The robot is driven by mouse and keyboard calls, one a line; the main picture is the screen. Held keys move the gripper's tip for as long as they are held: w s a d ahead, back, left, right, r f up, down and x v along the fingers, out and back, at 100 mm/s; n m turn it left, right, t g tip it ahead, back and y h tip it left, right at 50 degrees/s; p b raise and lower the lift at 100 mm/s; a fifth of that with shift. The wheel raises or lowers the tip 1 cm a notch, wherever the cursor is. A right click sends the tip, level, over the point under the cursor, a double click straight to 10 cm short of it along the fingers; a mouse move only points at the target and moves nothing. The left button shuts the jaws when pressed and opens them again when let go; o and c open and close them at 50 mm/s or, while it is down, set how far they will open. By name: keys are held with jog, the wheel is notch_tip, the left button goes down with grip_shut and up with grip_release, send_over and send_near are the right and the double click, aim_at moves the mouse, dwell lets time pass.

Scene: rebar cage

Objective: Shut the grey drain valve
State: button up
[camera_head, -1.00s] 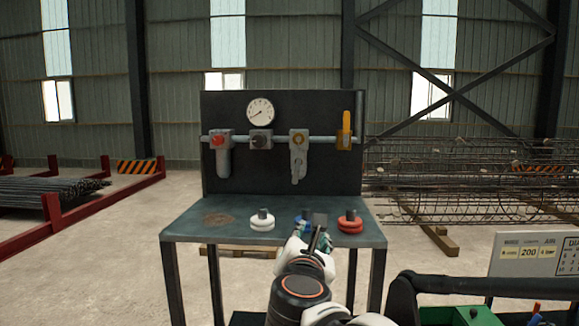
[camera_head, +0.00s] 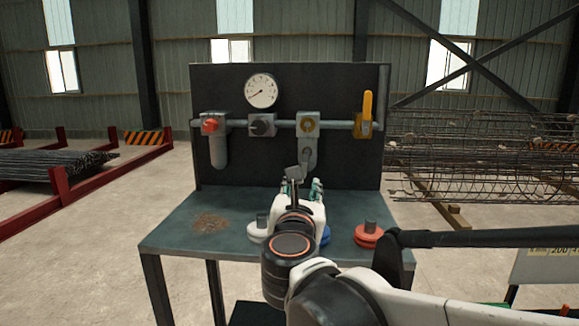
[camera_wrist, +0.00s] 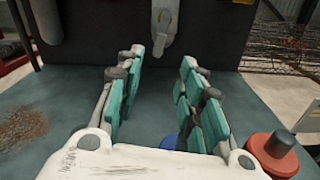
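The grey unit with a yellow ring (camera_head: 309,126) is on the black panel's pipe, and a grey fitting (camera_head: 308,155) hangs below it, which I take to be the drain valve. In the wrist view the grey fitting (camera_wrist: 161,42) shows at the top centre, ahead of my fingers; whether it is open or shut I cannot tell. My gripper (camera_head: 300,186) is in front of and below the fitting, above the bench. In the wrist view my gripper (camera_wrist: 163,60) is open, teal pads apart, nothing between them.
The pipe also carries a red-knobbed unit (camera_head: 210,127), a black-knobbed unit (camera_head: 262,125) and a yellow lever (camera_head: 367,107), below a gauge (camera_head: 261,91). On the bench (camera_head: 180,235) stand white (camera_head: 257,233), blue (camera_head: 326,235) and red (camera_head: 368,237) round pieces. The bench's left side is clear apart from a rusty patch.

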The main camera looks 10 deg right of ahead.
aim_at(304, 168)
jog(key=shift+w+d+r, duration=0.15)
jog(key=shift+w+r, duration=0.05)
jog(key=shift+w, duration=0.05)
jog(key=p+x, duration=0.2)
jog(key=x, duration=1)
jog(key=shift+w+f, duration=0.15)
jog(key=shift+w, duration=0.15)
grip_shut()
